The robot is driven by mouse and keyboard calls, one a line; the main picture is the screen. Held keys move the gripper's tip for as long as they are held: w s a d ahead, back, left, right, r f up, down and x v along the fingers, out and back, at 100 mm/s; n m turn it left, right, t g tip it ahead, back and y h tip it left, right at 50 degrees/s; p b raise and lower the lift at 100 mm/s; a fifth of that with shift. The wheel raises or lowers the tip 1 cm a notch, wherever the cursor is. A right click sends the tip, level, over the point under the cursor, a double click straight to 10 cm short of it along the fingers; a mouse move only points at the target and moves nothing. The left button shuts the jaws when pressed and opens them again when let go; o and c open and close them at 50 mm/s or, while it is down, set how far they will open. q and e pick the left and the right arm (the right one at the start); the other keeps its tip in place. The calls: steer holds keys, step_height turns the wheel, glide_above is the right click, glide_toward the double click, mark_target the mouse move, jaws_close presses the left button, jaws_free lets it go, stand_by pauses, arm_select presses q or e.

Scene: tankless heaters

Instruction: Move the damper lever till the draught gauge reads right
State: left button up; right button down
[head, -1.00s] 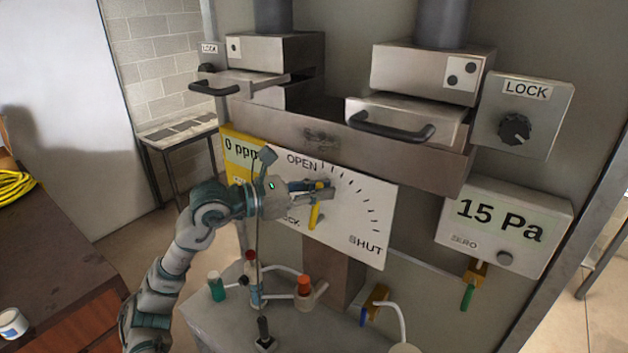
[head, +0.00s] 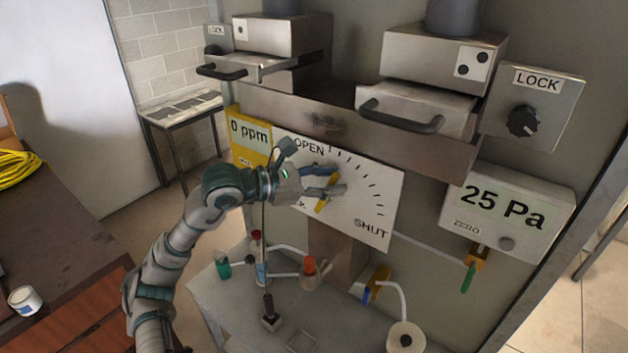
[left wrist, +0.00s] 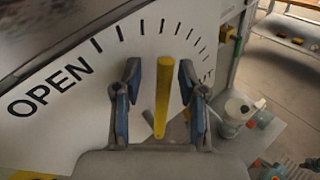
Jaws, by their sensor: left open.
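The damper lever is a yellow bar (head: 327,194) in front of a white dial plate (head: 371,208) marked OPEN and SHUT. In the left wrist view the yellow lever (left wrist: 163,95) stands between the two blue fingers, with a gap on each side. My left gripper (head: 328,182) is open around the lever and part of it hides the lever in the head view. The draught gauge (head: 507,212) at the right reads 25 Pa. My right gripper is not in view.
LOCK knobs (head: 522,121) and handled drawers (head: 400,115) sit above the plate. A yellow gauge (head: 249,136) reads 0 ppm. Below, a grey bench (head: 225,300) holds small bottles and a joystick-like lever (head: 269,313). A brown table (head: 60,230) stands at left.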

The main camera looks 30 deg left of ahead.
arm_select(q)
steer(key=v, duration=1.1)
steer(key=shift+s+a, duration=0.2)
steer(key=shift+s, duration=0.1)
